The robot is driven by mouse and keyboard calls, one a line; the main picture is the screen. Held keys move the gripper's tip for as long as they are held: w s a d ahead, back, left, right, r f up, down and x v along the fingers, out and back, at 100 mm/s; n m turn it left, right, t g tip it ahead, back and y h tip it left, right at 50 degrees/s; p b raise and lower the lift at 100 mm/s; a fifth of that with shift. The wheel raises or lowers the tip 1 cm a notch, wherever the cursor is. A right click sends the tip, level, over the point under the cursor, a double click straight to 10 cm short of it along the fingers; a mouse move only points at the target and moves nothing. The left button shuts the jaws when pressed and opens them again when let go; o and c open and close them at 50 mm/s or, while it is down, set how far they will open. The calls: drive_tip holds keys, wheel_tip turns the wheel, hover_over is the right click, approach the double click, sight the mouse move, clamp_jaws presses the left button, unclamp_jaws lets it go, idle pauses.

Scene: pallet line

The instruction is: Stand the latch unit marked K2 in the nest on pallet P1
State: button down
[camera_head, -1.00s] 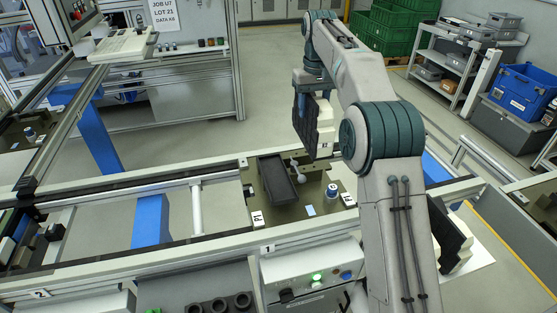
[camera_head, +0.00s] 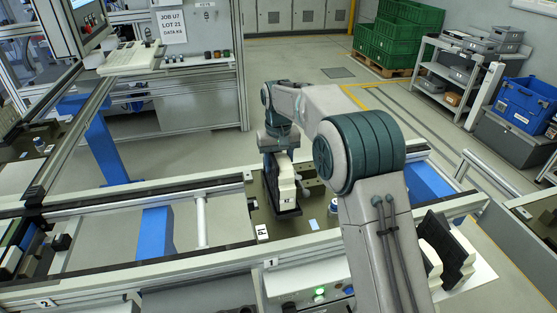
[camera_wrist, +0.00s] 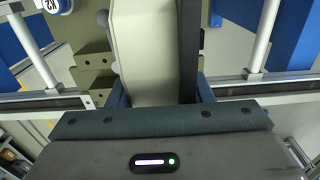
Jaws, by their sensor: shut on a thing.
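My gripper (camera_head: 279,155) is shut on a latch unit (camera_head: 286,182), a stepped cream block with a black side. The unit is upright over the dark nest (camera_head: 287,212) on pallet P1 (camera_head: 313,192) and hides most of it. I cannot tell whether its foot touches the nest floor. No mark is readable on the unit now. In the wrist view the cream body (camera_wrist: 146,55) and black strip (camera_wrist: 188,50) run between my blue fingers (camera_wrist: 162,96). The pallet's P1 label (camera_head: 262,231) faces the near rail.
A blue-topped knob (camera_head: 334,205) stands on the pallet right of the nest. Another cream-and-black unit (camera_head: 440,255) stands on a white surface at lower right. Conveyor rails (camera_head: 150,190) run left. A control box with a green light (camera_head: 319,294) is in front.

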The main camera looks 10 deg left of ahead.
drive_tip(key=shift+f, duration=0.1)
drive_tip(key=c, duration=0.7)
unclamp_jaws()
